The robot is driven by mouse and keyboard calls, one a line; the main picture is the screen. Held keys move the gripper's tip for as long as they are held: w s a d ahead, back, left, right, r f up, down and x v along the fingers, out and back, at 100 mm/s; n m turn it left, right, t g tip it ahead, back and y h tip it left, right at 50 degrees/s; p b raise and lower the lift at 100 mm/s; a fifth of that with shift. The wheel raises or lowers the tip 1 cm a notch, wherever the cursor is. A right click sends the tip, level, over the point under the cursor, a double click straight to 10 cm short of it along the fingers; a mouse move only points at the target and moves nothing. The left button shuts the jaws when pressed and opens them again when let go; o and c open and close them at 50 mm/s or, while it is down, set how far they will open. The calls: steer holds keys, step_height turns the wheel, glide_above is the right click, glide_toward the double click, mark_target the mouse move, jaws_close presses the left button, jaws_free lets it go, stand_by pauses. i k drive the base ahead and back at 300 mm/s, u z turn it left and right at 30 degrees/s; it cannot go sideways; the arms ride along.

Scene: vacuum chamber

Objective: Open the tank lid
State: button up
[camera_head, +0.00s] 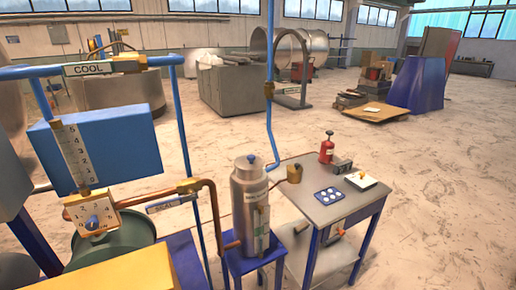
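A metal cylindrical tank (250,210) stands upright on a small blue stand at the lower middle of the head view. Its lid (250,166) is a rounded metal cap with a small blue knob on top, and it appears to sit on the tank's mouth. A label and a slim gauge-like strip are on the tank's front. My gripper is not in view.
To the right is a grey table (325,204) with a red bottle (327,148), a blue tray (329,196) and a white pad (361,181). To the left are copper pipes (215,215), a dial box (93,215) and a blue box (100,140). A blue pipe (269,120) rises behind the tank. Open floor lies beyond.

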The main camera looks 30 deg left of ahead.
mark_target(250, 162)
steer(key=u, duration=0.35)
steer(key=i, duration=0.7)
steer(key=u, duration=0.6)
